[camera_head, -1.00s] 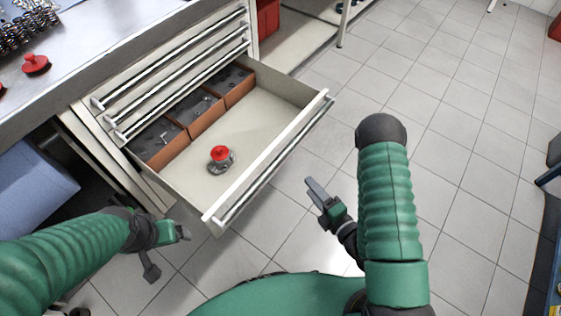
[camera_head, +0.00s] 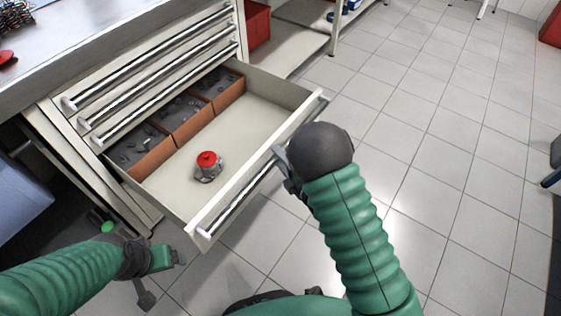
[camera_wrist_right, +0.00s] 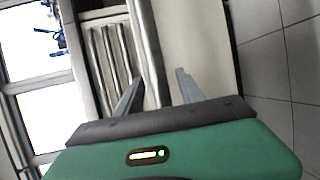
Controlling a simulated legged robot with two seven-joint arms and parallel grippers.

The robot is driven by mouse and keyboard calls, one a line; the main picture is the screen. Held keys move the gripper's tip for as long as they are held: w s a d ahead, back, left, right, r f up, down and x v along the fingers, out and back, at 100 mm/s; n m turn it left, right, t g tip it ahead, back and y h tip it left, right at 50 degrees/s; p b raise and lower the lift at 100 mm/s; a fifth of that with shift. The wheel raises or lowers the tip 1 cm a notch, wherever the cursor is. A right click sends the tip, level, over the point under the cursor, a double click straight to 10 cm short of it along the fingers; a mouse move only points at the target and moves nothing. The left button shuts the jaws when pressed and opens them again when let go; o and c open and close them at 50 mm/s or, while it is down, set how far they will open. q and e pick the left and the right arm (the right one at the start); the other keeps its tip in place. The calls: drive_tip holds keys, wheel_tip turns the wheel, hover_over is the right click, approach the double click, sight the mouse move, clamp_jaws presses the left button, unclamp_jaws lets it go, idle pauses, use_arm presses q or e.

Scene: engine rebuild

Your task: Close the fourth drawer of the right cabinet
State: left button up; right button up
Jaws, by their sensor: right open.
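The drawer (camera_head: 243,124) stands pulled out from the right cabinet (camera_head: 78,112), below several shut drawer fronts with metal handles. A metal handle bar (camera_head: 236,203) runs along its front. My right gripper (camera_head: 284,166) is at the right half of this front, partly hidden by its own wrist. In the right wrist view my right gripper (camera_wrist_right: 157,88) is open, and the handle bar (camera_wrist_right: 146,45) runs between its two fingers. I cannot tell whether they touch it. My left gripper (camera_head: 165,258) hangs low, left of the drawer's near corner; its jaws are unclear.
The drawer holds a red-topped metal part (camera_head: 208,166) and brown bins (camera_head: 154,158) with small parts along its back. A metal worktop (camera_head: 105,28) lies above. A blue box (camera_head: 20,190) is at the left. The tiled floor (camera_head: 430,150) to the right is clear.

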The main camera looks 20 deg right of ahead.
drive_tip(key=shift+w+a, duration=0.1)
drive_tip(key=c, duration=1)
drive_tip(key=shift+f, duration=0.1)
idle(0.7)
